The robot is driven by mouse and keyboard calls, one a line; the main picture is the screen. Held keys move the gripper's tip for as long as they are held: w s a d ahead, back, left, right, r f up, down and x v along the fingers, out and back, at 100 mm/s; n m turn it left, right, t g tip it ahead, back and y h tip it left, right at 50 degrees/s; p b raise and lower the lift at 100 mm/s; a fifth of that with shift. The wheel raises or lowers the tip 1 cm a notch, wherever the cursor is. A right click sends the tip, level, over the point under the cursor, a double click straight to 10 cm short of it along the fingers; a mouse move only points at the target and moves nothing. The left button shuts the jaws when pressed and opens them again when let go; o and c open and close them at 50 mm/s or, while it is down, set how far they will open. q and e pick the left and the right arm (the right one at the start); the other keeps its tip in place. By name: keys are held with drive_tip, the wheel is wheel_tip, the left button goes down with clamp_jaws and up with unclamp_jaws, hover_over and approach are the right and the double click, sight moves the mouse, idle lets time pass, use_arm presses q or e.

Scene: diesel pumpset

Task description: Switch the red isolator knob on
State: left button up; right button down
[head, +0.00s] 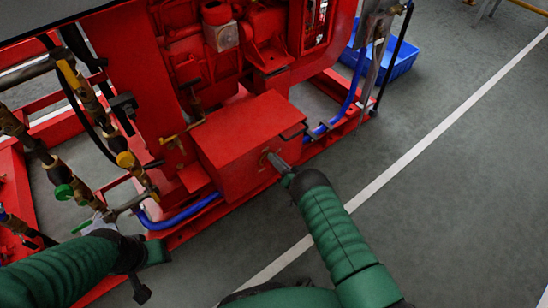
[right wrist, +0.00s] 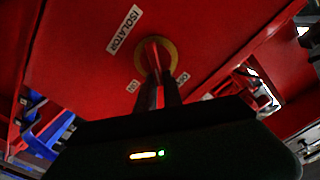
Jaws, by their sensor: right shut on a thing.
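The red isolator knob (right wrist: 152,56) shows in the right wrist view in front of a round yellow plate (right wrist: 170,50) on a red panel. My right gripper (right wrist: 160,80) is shut on the knob, with its dark fingers along both sides. The fingers hide much of the knob, so its exact setting is hard to read. In the head view my right gripper (head: 277,164) meets the front face of a red box (head: 235,150). My left gripper (head: 135,265) is at lower left, apart from the box; its jaw opening is unclear.
A white ISOLATOR label (right wrist: 125,30) and two small labels, too blurred to read, surround the knob. Pipes and valves (head: 100,110) stand at left. A blue crate (head: 400,60) lies behind the red frame. The floor at right is clear.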

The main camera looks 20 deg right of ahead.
drive_tip(key=shift+w+d+f+m+b, duration=0.1)
drive_tip(key=shift+d+f+m+b, duration=0.25)
drive_tip(key=shift+m, duration=1.4)
drive_tip(key=shift+w+d+f+m+b, duration=0.15)
drive_tip(key=shift+f+m+b, duration=0.2)
drive_tip(key=shift+m, duration=1.45)
drive_tip(key=shift+s+d+f+m+b, duration=0.1)
drive_tip(key=shift+d+f+m+b, duration=0.25)
drive_tip(key=shift+m, duration=1.4)
drive_tip(key=shift+a+f, duration=0.1)
drive_tip(key=shift+f, duration=0.1)
drive_tip(key=c, duration=1.5)
unclamp_jaws()
